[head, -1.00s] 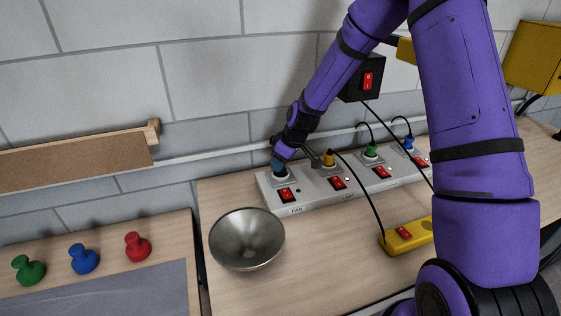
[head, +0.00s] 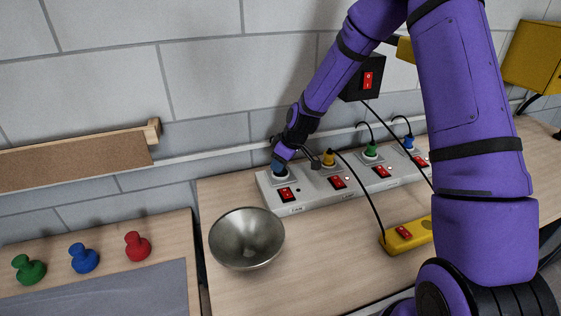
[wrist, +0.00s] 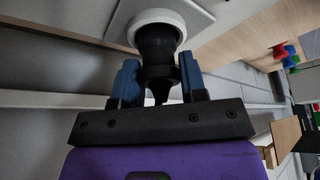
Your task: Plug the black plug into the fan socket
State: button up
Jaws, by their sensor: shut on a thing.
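My gripper (head: 278,166) is at the leftmost socket of the white power strip, the one labelled FAN. In the wrist view its two blue fingers (wrist: 158,82) are closed on the sides of the black plug (wrist: 158,45). The plug's far end sits at the round white fan socket (wrist: 157,20), in line with it and apparently inside its rim. How deep the plug sits is hidden. In the head view the fan socket (head: 282,176) shows just under my fingers, and the plug is hidden by them.
The power strip (head: 322,189) holds yellow (head: 328,158), green (head: 370,150) and blue (head: 408,142) plugs in its other sockets, with red switches in front. A metal bowl (head: 247,240) stands front left of it. A yellow switched block (head: 405,236) lies front right.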

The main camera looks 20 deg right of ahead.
jog(key=shift+f, duration=0.25)
jog(key=o, duration=1)
jog(key=v, duration=1)
jog(key=shift+s+d+r, duration=0.1)
jog(key=shift+r, duration=0.25)
jog(key=s+d+r+m+h, duration=0.1)
jog(key=s+r+m+h, duration=0.25)
jog(key=s+r, duration=1.35)
jog(key=s+d+r+m, duration=0.1)
jog(key=s, duration=0.4)
jog(key=s+d+r+m+t, duration=0.1)
jog(key=s+r+m, duration=0.1)
jog(key=s, duration=0.4)
jog(key=s+d+r+m+t, duration=0.1)
jog(key=s+r+m, duration=0.1)
jog(key=s, duration=0.4)
jog(key=shift+r+m, duration=0.15)
jog(key=shift+m, duration=0.1)
